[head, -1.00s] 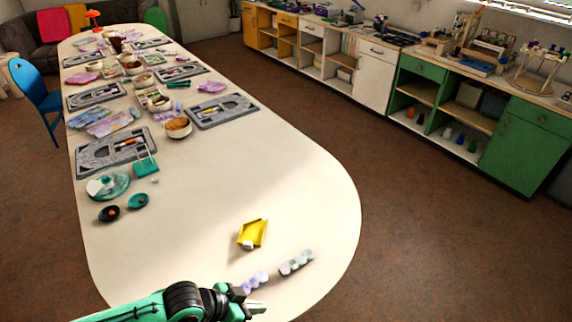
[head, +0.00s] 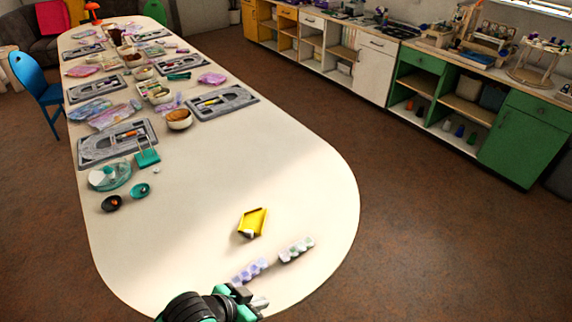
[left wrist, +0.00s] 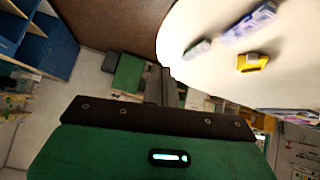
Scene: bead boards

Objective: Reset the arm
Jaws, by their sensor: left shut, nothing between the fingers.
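My left gripper (head: 254,300) is at the near end of the long white table (head: 300,190) in the head view, at the bottom edge of the picture. Its fingers are shut with nothing between them. It is apart from the purple bead strip (head: 251,270) and the pale green and grey bead strip (head: 296,249), which lie just beyond it. In the left wrist view the yellow tray (left wrist: 252,62) and the purple strip (left wrist: 250,22) show at upper right. My right gripper is not in view.
Grey bead boards (head: 221,102), bowls (head: 179,119) and bags (head: 112,116) crowd the far part of the table. Small dark and teal dishes (head: 140,190) lie at its left edge. The table's near right part is clear. Green cabinets (head: 525,140) line the right wall.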

